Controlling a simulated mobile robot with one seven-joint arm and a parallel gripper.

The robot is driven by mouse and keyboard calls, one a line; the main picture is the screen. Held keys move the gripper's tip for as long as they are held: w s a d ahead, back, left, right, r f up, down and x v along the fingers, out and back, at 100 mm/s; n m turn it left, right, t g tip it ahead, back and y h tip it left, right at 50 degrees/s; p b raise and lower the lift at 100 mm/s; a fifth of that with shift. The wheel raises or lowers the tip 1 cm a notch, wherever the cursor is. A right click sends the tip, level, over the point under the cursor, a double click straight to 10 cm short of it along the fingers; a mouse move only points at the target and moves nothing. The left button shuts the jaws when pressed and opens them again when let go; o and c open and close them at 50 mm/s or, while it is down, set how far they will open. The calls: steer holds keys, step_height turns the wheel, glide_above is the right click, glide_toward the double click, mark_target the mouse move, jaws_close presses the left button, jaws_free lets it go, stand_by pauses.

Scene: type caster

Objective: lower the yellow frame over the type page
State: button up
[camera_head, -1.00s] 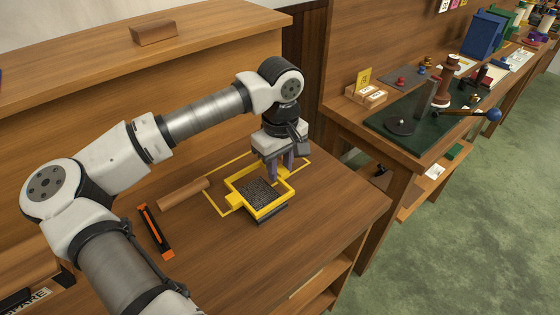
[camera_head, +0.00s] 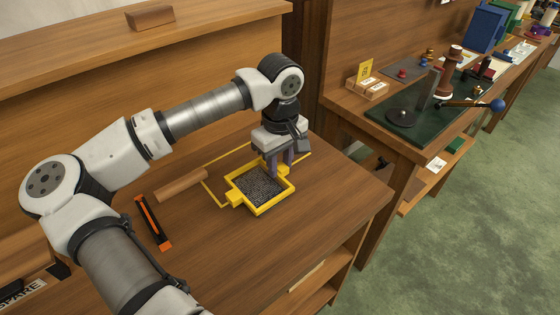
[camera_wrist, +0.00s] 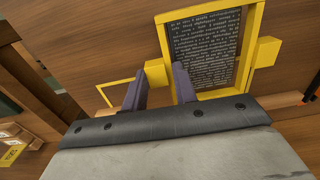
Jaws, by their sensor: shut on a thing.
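The yellow frame (camera_head: 277,205) lies level around the dark type page (camera_head: 259,186) on the wooden bench. In the head view it appears down at the bench surface, though contact underneath is hidden. The page's lettered face shows inside the frame, and also in the wrist view (camera_wrist: 206,48), where the frame's yellow side (camera_wrist: 250,50) runs beside it. My gripper (camera_head: 282,170) is at the frame's far right side. In the wrist view my gripper (camera_wrist: 159,85) has its two purple-grey fingers shut on the frame's yellow tab (camera_wrist: 156,73).
A thin yellow outline (camera_head: 212,192) is on the bench behind the frame. A wooden roller (camera_head: 181,184) and an orange-black tool (camera_head: 153,222) lie to the left. The front right of the bench is clear. A second bench with a green-based press (camera_head: 405,118) stands right.

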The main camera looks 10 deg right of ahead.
steer(key=shift+f+b, duration=0.4)
steer(key=shift+f, duration=0.05)
steer(key=o, duration=1.1)
steer(key=shift+o, duration=0.2)
steer(key=shift+r, duration=0.1)
